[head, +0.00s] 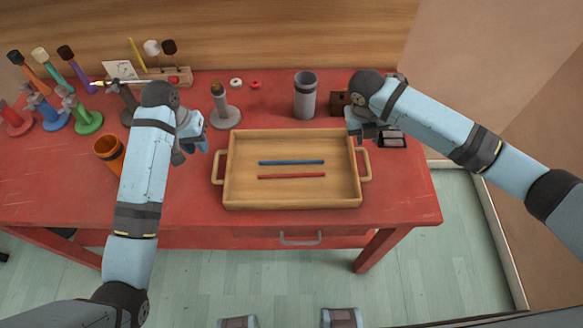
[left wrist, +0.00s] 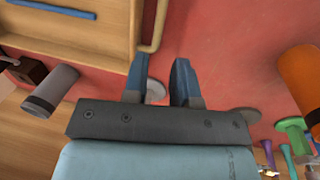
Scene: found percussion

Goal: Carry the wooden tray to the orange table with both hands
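The wooden tray (head: 293,196) lies flat on the red table, with a loop handle at each short side. A blue stick (head: 291,162) and a red stick (head: 291,176) lie in it. My left gripper (head: 196,144) is above the table near the tray's back left corner, apart from the left handle (head: 217,167). In the left wrist view its two blue fingers (left wrist: 160,72) stand apart with nothing between them, beside the handle (left wrist: 154,30). My right gripper (head: 366,132) is near the tray's back right corner, above the right handle (head: 366,165); its fingers are hidden. No orange table is in view.
The red table (head: 404,201) also bears an orange cup (head: 109,152), a grey cylinder (head: 304,96), a stand with a grey base (head: 226,117) and several coloured stands and mallets at left. A dark box (head: 392,140) is by my right gripper. Table in front of the tray is bare.

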